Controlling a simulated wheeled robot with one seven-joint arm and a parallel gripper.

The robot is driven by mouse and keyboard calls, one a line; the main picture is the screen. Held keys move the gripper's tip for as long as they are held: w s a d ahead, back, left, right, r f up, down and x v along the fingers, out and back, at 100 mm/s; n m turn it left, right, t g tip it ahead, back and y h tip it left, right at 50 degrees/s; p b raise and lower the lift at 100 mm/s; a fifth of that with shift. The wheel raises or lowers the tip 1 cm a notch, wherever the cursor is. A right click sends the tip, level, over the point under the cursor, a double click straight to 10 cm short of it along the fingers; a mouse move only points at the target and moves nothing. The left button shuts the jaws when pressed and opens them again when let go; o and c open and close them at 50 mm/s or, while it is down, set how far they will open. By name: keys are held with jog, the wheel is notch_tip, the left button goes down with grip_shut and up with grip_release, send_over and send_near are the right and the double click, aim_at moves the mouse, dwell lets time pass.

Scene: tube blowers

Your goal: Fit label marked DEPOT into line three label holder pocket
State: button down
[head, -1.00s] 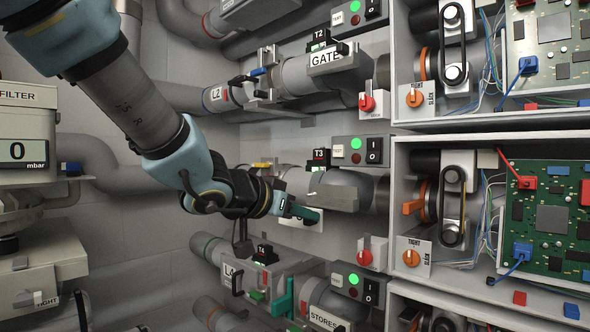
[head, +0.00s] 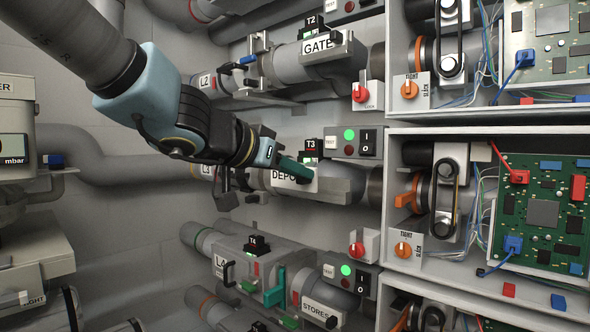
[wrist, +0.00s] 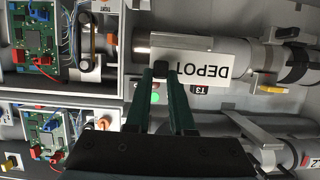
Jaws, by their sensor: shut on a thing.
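The white DEPOT label (head: 283,180) is in front of the line three pipe (head: 340,184), beside the T3 tag (head: 310,146). My gripper (head: 303,173) is shut on the label at its upper right part. In the wrist view the label (wrist: 215,68) appears upside down, with the fingertips (wrist: 162,70) at its edge, over the final letter. The label lies close against the grey pipe. The line three holder pocket is hidden behind the label, and I cannot tell whether the label is inside it.
The GATE label (head: 321,45) sits on the line above and the STORES label (head: 321,310) on the line below. A switch box (head: 357,144) with a green light is just right of T3. Open cabinets with circuit boards (head: 540,205) stand at the right.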

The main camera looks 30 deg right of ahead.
jog(key=b+x, duration=0.1)
jog(key=x, duration=1)
jog(key=shift+r+b, duration=0.3)
jog(key=shift+r, duration=0.1)
jog(key=shift+d+f, duration=0.1)
jog(key=shift+f, duration=0.2)
dwell(0.7)
jog(key=c, duration=1.1)
grip_release()
jog(key=o, duration=0.4)
jog(key=p+v, duration=0.2)
jog(key=v, duration=0.7)
jog(key=shift+a+r, duration=0.2)
jog(key=shift+s+a+r, duration=0.1)
jog(key=shift+s+a, duration=0.1)
jog(key=shift+a, duration=0.4)
